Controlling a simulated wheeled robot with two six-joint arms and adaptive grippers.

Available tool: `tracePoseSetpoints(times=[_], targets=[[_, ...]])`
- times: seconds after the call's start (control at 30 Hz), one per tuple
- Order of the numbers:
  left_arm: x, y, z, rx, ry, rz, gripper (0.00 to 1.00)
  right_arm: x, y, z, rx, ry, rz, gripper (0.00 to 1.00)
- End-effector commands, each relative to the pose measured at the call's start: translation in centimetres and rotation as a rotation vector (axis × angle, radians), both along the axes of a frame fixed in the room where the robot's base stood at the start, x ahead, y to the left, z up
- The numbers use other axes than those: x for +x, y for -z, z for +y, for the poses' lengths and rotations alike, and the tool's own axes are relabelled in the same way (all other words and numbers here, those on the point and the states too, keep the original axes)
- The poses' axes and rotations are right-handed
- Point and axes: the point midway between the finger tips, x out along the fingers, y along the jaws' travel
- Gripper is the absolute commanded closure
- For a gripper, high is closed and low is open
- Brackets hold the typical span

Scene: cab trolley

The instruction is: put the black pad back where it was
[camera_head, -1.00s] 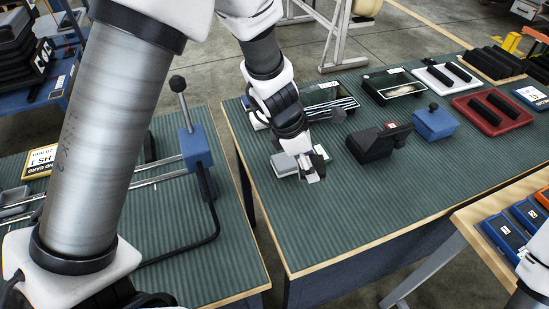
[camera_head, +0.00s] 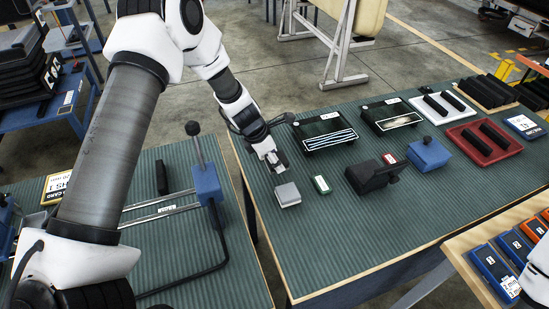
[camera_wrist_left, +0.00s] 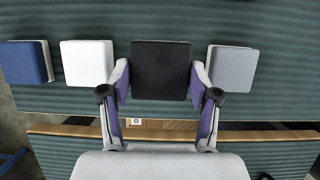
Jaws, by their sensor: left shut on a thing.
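In the left wrist view the black pad (camera_wrist_left: 161,70) lies between the two fingers of my left gripper (camera_wrist_left: 161,88), which is shut on it. The pad is in a row, between a white pad (camera_wrist_left: 87,63) on its left and a grey pad (camera_wrist_left: 232,68) on its right. I cannot tell whether it touches the table. In the head view my left gripper (camera_head: 275,163) is low over the table's left edge, just beyond the grey pad (camera_head: 287,194), and hides the black pad. My right gripper is out of view.
A blue pad (camera_wrist_left: 27,62) ends the row. Black trays (camera_head: 325,131) are behind. The table's front part is clear.

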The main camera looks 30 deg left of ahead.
Motion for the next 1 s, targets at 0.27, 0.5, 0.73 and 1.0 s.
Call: tracePoseSetpoints(times=[0.27, 0.5, 0.73, 1.0], targets=[[0.0, 3.6, 0.0, -0.001, 0.0, -0.001, 0.66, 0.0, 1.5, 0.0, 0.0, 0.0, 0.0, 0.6], [0.0, 3.9, -0.1, -0.001, 0.0, 0.001, 0.66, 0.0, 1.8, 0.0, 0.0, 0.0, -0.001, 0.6], [0.0, 3.8, -0.1, -0.001, 0.0, 0.0, 0.13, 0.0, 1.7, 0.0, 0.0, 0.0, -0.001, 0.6], [0.0, 3.4, -0.1, -0.001, 0.001, 0.0, 0.13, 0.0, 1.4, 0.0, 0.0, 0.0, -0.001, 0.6]])
